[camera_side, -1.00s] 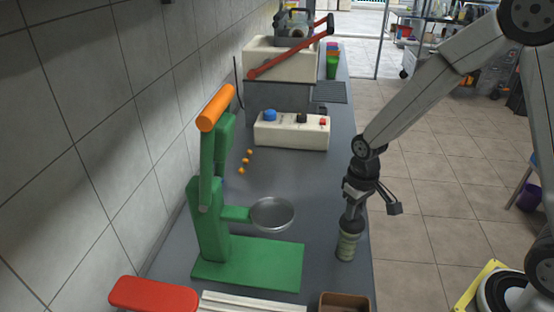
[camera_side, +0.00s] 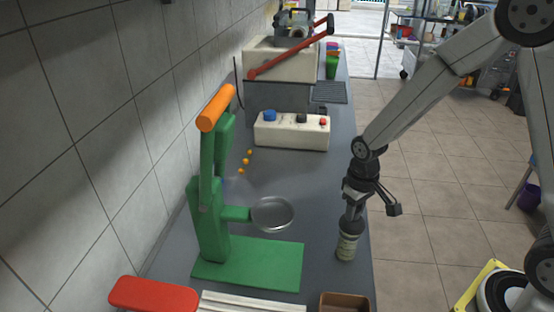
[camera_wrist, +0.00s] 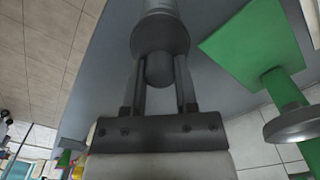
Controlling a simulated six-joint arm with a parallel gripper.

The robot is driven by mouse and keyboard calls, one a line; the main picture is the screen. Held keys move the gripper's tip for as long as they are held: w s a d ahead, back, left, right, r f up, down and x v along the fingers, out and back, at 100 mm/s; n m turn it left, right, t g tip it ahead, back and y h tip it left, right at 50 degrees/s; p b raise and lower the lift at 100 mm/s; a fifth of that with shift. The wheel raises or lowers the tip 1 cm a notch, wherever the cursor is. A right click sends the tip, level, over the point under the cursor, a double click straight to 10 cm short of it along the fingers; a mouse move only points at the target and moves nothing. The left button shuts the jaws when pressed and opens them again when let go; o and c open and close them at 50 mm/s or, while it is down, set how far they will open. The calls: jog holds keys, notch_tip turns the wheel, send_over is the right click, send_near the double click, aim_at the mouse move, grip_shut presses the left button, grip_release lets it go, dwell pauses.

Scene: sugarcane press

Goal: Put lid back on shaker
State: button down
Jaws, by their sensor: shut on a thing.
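The shaker (camera_side: 347,247) stands upright near the right edge of the counter, a small jar with a pale label. My gripper (camera_side: 351,217) points down directly above it. In the wrist view, my gripper (camera_wrist: 160,86) has its two fingers shut on the grey knob of the lid (camera_wrist: 160,36). The lid's wide round part lies beyond the fingertips, in line with the shaker.
A green press (camera_side: 250,262) with an orange handle and a round metal pan (camera_side: 272,213) stands to the left. A brown box (camera_side: 345,301) is close in front. A white control box (camera_side: 292,131) is farther back.

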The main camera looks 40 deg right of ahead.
grip_release()
dwell(0.4)
jog(key=shift+r, duration=0.1)
jog(key=shift+r, duration=3.4)
grip_shut()
